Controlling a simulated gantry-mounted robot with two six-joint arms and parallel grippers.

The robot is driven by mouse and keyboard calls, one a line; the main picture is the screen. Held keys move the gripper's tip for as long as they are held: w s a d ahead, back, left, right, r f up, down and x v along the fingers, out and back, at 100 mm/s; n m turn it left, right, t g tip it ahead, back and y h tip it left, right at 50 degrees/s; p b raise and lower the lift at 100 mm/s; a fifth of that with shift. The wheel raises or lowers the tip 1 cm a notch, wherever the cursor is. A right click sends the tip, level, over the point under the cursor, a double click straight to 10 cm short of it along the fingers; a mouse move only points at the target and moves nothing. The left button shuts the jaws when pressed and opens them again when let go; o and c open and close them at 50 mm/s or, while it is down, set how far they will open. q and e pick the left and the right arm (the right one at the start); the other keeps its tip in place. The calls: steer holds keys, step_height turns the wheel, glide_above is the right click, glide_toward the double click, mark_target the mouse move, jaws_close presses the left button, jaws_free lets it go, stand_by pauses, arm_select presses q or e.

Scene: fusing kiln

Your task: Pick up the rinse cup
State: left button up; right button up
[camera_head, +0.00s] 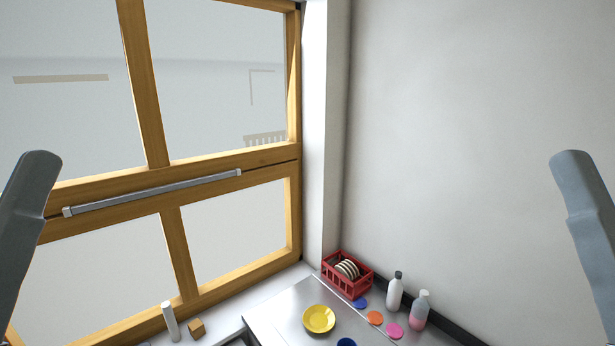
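A dark blue round thing (346,342) shows at the bottom edge of the head view, on the metal worktop. It is cut off by the picture edge, so I cannot tell for sure whether it is the rinse cup. No other clear cup is in view. My two grey arms show only as links at the left and right edges. Neither gripper is in view.
A yellow plate (319,319) lies on the metal worktop (283,318). A red crate (347,275) holds several plates. Blue (360,304), orange (375,318) and pink (395,331) discs lie near a white bottle (395,292) and a pink-filled bottle (419,311).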

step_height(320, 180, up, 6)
steer(key=p, duration=0.2)
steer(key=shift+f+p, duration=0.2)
steer(key=shift+p, duration=0.15)
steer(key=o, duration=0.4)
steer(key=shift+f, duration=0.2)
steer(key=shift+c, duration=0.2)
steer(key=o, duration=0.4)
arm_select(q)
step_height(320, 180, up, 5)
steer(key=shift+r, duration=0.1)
